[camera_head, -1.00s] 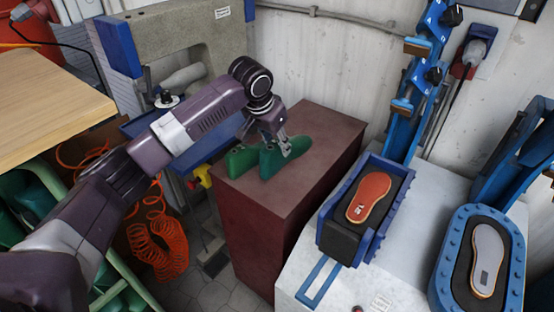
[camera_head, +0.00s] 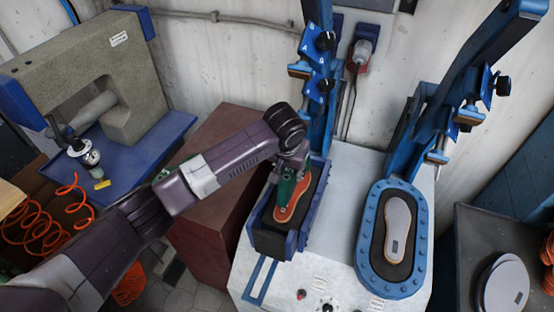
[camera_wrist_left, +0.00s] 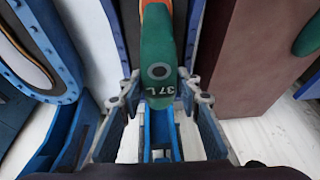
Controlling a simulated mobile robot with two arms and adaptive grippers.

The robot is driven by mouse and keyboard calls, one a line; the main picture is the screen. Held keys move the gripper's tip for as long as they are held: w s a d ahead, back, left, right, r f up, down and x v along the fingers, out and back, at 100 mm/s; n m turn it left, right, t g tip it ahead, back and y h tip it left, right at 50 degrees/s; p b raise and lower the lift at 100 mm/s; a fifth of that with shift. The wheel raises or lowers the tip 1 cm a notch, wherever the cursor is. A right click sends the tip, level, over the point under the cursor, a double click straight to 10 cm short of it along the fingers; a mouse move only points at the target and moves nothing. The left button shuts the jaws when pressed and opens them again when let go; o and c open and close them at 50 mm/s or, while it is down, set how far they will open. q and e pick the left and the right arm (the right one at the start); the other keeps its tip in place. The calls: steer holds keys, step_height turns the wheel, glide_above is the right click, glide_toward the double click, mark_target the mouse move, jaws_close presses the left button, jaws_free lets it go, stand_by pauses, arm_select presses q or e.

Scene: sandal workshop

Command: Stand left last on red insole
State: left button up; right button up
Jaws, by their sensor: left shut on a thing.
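My left gripper (camera_head: 290,168) is shut on a green last (camera_head: 285,190), which is marked "37 L" in the left wrist view (camera_wrist_left: 158,50). The last is over the red insole (camera_head: 304,196), which lies on a black pad in the left blue press tray (camera_head: 313,226). The arm and last cover part of the insole. I cannot tell whether the last touches it. Another green last (camera_wrist_left: 309,37) shows at the right edge of the wrist view, on the dark red box (camera_head: 205,245). My right gripper is not in view.
A grey insole (camera_head: 396,228) lies in the right blue tray (camera_head: 419,250) on the same white bench (camera_head: 343,210). Blue press arms (camera_head: 318,90) rise close behind the left tray. A grey machine (camera_head: 122,75) stands at the left.

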arm_select(q)
steer(key=shift+f+b, duration=0.7)
steer(key=shift+b, duration=0.15)
steer(key=shift+f+b, duration=0.6)
steer(key=shift+b, duration=0.1)
steer(key=shift+f+b, duration=0.85)
steer(key=shift+b, duration=0.1)
steer(key=shift+s, duration=0.1)
steer(key=shift+f, duration=0.5)
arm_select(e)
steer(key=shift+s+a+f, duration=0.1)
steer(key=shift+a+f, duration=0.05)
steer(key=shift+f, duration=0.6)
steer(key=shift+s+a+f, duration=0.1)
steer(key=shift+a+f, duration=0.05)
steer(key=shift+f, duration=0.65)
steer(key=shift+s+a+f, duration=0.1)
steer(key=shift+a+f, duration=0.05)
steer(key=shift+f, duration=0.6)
arm_select(q)
steer(key=shift+p, duration=0.75)
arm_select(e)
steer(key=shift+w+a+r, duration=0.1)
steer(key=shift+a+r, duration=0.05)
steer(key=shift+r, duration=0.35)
arm_select(q)
steer(key=shift+f, duration=0.25)
